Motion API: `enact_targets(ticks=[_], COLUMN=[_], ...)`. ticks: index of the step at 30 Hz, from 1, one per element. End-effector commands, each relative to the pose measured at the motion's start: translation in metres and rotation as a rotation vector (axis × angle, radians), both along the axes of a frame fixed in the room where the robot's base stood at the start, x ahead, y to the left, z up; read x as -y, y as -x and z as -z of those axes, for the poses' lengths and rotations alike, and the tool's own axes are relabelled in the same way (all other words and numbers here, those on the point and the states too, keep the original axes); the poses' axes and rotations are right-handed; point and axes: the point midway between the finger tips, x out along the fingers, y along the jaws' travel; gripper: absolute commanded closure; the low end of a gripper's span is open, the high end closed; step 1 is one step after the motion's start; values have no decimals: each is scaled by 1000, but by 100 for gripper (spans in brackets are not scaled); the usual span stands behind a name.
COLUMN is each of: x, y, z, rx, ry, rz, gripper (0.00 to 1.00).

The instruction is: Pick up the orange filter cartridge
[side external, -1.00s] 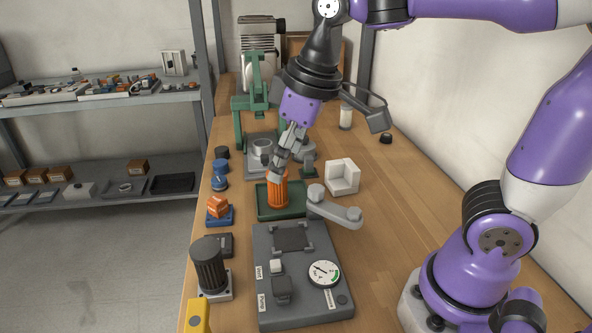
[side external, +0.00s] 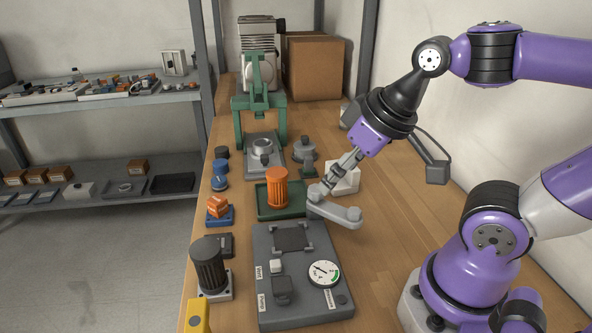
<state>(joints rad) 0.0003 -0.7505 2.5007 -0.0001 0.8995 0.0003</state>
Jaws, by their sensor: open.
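The orange filter cartridge (side external: 277,187) is a ribbed cylinder standing upright in the dark green tray (side external: 262,211) near the middle of the bench. My gripper (side external: 323,190) is to the right of the cartridge and clear of it, tilted down to the left. Its fingertips appear in front of or just over the left end of the grey lever arm (side external: 343,215). I cannot tell whether they touch it. The gripper is open, with nothing seen in it.
A white block (side external: 347,178) stands behind the gripper. A grey plate with a gauge (side external: 324,273) lies in front. A green press (side external: 260,100) stands behind the tray. A dark motor (side external: 208,265) and small parts line the left edge. The right bench is largely clear.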

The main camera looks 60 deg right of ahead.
Motion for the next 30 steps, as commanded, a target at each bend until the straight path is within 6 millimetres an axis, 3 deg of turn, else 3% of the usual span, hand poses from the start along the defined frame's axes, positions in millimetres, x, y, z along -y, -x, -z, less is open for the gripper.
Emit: enact_targets(ticks=[24,30], x=[0,7], y=[-1,-28], z=[-1,-15], rx=[-2,-82], ry=[1,49], rz=[-3,-72], gripper=[12,12])
